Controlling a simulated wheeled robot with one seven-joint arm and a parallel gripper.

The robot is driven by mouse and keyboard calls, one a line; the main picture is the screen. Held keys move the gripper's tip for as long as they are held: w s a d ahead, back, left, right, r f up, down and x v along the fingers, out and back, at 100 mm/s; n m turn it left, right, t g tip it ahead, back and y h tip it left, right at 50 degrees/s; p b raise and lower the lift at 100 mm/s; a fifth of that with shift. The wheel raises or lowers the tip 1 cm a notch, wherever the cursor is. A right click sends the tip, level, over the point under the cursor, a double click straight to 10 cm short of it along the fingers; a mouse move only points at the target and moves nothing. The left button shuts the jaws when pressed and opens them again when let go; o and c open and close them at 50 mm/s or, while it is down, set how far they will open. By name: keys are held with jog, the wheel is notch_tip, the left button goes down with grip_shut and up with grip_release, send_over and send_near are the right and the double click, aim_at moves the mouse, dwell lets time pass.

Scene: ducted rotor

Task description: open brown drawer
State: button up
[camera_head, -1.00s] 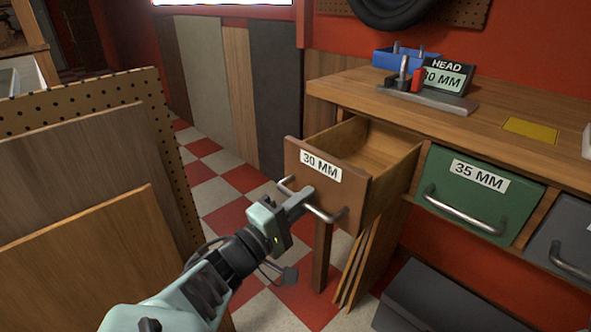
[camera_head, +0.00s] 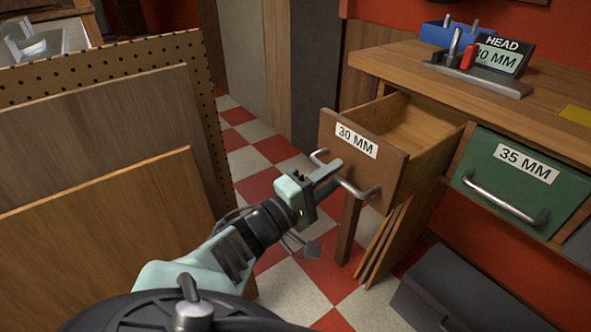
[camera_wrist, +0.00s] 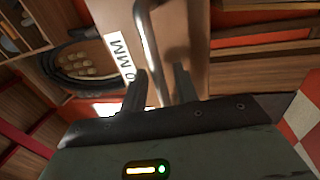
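The brown drawer (camera_head: 362,172), labelled 30 MM, stands pulled well out of the wooden bench, with its empty-looking inside visible from above. Its metal bar handle (camera_head: 358,190) runs across the lower front. My gripper (camera_head: 327,173) is at the left part of this handle. In the wrist view the drawer front (camera_wrist: 187,32) and handle (camera_wrist: 147,45) are close. My gripper's fingers (camera_wrist: 160,83) stand apart on either side of the bar, with a visible gap to the right finger. The far finger surfaces are partly hidden in the head view.
The green 35 MM drawer (camera_head: 520,180) is shut at the right. A dark grey box (camera_head: 455,290) lies on the floor below. Wooden panels (camera_head: 110,225) and a pegboard (camera_head: 215,120) stand left of my arm. Checkered floor (camera_head: 265,150) is free beyond the drawer.

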jog(key=v, duration=1.6)
jog(key=shift+s+a, duration=0.2)
jog(key=shift+a, duration=0.05)
jog(key=shift+f, duration=0.1)
jog(key=d+f+g+y, duration=0.2)
jog(key=d+g+y, duration=0.3)
jog(key=d+g, duration=0.75)
jog(key=s+d+r+y, duration=0.8)
jog(key=s+r+y, duration=0.2)
jog(key=s+y, duration=0.2)
notch_tip(320, 180, up, 20)
jog(key=p, duration=2)
jog(key=shift+f+t, duration=0.15)
jog(key=shift+t, duration=0.2)
